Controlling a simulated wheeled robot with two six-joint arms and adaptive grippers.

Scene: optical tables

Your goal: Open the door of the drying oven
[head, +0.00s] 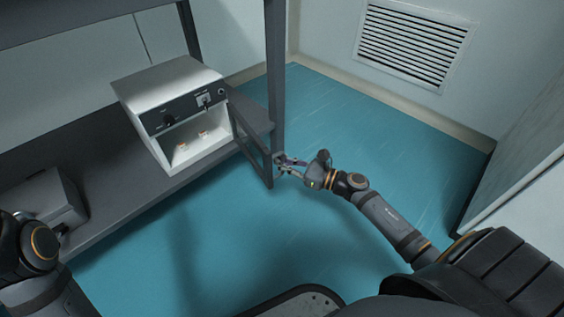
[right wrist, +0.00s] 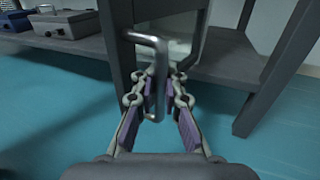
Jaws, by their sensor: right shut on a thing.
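The drying oven (head: 172,86) is a white box with a dark control panel, standing on a grey table. Its dark-framed door (head: 252,146) stands swung wide open at the oven's right side, and the bright interior (head: 200,145) shows two small pale items. My right gripper (head: 281,163) is at the door's free edge. In the right wrist view its fingers (right wrist: 163,80) are closed around the metal bar handle (right wrist: 161,62) of the door. My left arm shows at the lower left of the head view, but its gripper is out of sight.
The grey table (head: 100,160) has an upright post (head: 275,70) close behind the open door. A grey device (head: 45,205) sits on the table at left. Blue floor (head: 370,125) is clear to the right. A blue box (right wrist: 62,25) shows in the right wrist view.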

